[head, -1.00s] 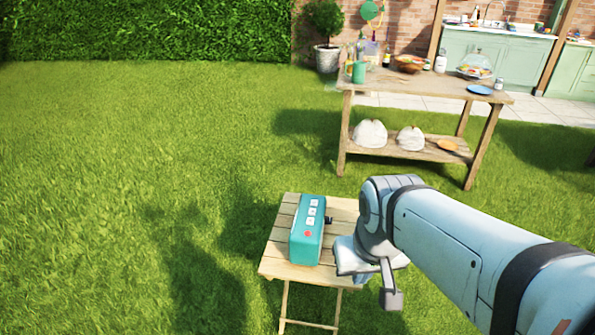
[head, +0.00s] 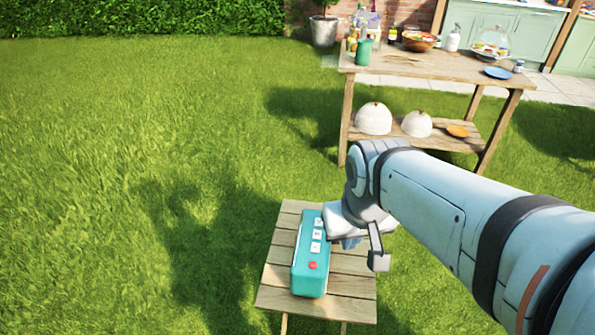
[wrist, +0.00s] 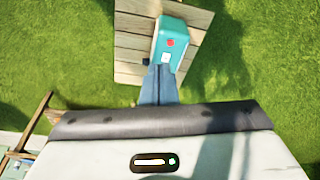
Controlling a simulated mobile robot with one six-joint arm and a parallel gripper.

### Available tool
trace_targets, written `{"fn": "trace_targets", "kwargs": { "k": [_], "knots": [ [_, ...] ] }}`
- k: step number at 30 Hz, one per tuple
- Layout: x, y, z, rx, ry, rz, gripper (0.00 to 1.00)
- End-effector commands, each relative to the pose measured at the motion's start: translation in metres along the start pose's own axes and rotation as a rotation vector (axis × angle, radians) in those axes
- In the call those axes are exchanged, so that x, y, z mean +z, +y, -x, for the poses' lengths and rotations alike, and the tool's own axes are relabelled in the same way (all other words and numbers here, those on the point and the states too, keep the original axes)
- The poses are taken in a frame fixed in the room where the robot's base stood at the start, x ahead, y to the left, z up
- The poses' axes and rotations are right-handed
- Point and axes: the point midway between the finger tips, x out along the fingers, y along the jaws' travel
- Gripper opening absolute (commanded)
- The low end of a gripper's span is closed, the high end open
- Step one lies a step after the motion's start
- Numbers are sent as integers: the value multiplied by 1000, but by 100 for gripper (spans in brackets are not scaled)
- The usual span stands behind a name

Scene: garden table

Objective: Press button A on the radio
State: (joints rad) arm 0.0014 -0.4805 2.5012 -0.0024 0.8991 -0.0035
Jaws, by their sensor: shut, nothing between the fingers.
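The teal radio (head: 309,272) stands on a small slatted wooden table (head: 350,285). Its top has a red button (head: 312,265) near the front end and a row of white lettered buttons (head: 316,247) behind it. The letters are too small to read surely. My gripper (head: 349,243) is just right of the radio's far half in the head view. In the wrist view its shut, empty fingers (wrist: 160,72) point at the radio (wrist: 174,32) and overlap its lower part. There the red button (wrist: 170,43) and one white button (wrist: 166,57) show; the others are hidden behind the fingers. I cannot tell whether they touch.
A larger wooden table (head: 430,68) stands behind on the right, with a bowl (head: 420,42), a blue plate (head: 497,73) and bottles on top. Two pale domed things rest on its lower shelf. Open grass (head: 120,180) lies to the left.

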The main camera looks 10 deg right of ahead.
Motion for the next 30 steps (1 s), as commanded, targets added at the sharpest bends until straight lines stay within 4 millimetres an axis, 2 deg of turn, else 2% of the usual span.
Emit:
{"fn": "trace_targets", "kwargs": {
  "k": [5, 8, 11, 17, 21, 24, 27, 30],
  "knots": [
    [0, -1, -3, -8, -5, -11, 0],
    [-5, -10, -18, -53, -27, -74, 0],
    [-16, -22, -47, -145, -73, -218, 0],
    [-66, -36, -125, -398, -173, -689, 0],
    [-107, -27, -175, -548, -215, -1020, 0],
    [-131, -15, -203, -627, -231, -1207, 0],
    [-146, -5, -222, -679, -238, -1339, 0],
    [-155, 2, -231, -707, -239, -1410, 0]
  ]
}}
